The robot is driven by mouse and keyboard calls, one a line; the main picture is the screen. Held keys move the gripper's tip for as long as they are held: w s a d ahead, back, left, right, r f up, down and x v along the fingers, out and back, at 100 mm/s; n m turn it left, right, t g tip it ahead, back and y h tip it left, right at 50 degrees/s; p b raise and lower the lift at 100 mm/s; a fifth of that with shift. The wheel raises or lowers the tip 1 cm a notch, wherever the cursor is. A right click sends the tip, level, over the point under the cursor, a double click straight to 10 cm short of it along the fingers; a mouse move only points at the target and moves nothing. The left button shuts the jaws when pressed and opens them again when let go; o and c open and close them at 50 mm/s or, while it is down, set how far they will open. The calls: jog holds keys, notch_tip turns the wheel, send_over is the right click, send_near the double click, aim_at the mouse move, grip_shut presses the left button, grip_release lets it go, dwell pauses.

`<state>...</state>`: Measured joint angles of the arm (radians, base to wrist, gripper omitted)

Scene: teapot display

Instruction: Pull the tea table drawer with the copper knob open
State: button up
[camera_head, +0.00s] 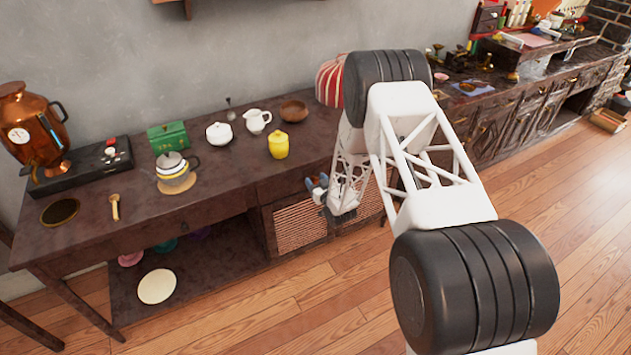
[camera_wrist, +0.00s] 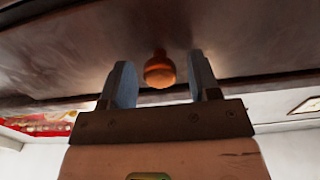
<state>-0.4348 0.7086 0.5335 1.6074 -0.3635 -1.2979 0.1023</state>
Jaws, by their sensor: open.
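The copper knob (camera_wrist: 160,71) shows in the wrist view, round and orange-brown, on a dark wooden drawer front (camera_wrist: 80,50). My gripper (camera_wrist: 160,67) is open, with one blue-grey finger on each side of the knob. Gaps show between the knob and both fingers, so it does not look gripped. In the head view my gripper (camera_head: 318,188) is at the front edge of the dark tea table (camera_head: 225,180), right of its middle. The knob cannot be made out there, behind or beside my gripper. The drawer looks shut, as far as I can tell.
On the table stand a yellow jar (camera_head: 278,146), a white creamer (camera_head: 257,121), a white sugar bowl (camera_head: 219,133), a teapot (camera_head: 174,172), a green box (camera_head: 168,138) and a copper samovar (camera_head: 30,125). Mesh doors (camera_head: 300,226) are below my gripper. The floor (camera_head: 260,315) in front is clear.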

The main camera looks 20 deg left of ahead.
jog(key=shift+w+a, duration=0.15)
grip_shut()
dwell(0.4)
jog(key=v, duration=2.5)
grip_release()
